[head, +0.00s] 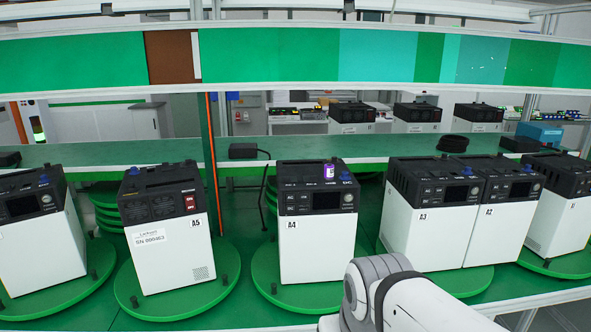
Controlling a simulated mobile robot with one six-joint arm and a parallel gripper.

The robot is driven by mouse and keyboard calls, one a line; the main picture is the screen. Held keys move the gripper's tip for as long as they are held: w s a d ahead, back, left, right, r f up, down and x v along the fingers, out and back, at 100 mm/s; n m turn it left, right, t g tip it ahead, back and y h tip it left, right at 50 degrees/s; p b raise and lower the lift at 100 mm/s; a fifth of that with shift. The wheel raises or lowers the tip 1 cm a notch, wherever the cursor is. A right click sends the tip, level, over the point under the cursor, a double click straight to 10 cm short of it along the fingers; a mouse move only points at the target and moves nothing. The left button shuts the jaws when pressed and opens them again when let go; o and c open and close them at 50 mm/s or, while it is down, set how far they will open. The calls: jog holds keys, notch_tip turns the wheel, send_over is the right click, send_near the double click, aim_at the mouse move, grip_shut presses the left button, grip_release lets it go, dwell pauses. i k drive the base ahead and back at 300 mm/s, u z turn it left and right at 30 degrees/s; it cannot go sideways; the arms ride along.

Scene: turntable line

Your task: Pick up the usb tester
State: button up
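A small purple and white device (329,171), which looks like the usb tester, stands upright at the top front edge of the white and black unit marked A4 (317,247). It is small in the picture and its details cannot be read. Unit A4 stands on a green round turntable (264,283). My white and grey arm shows at the bottom, right of centre, in front of and below A4. My gripper is not in view.
Unit A5 (167,250) stands left of A4. Units A3 (424,238) and A2 (495,236) stand close together on the right. A green shelf (200,152) runs behind the units, with a black adapter (243,151) and its hanging cable. An orange vertical strip (213,165) rises between A5 and A4.

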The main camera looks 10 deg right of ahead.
aim_at(329, 169)
jog(key=z, duration=0.1)
jog(key=i, duration=0.9)
jog(key=z, duration=0.55)
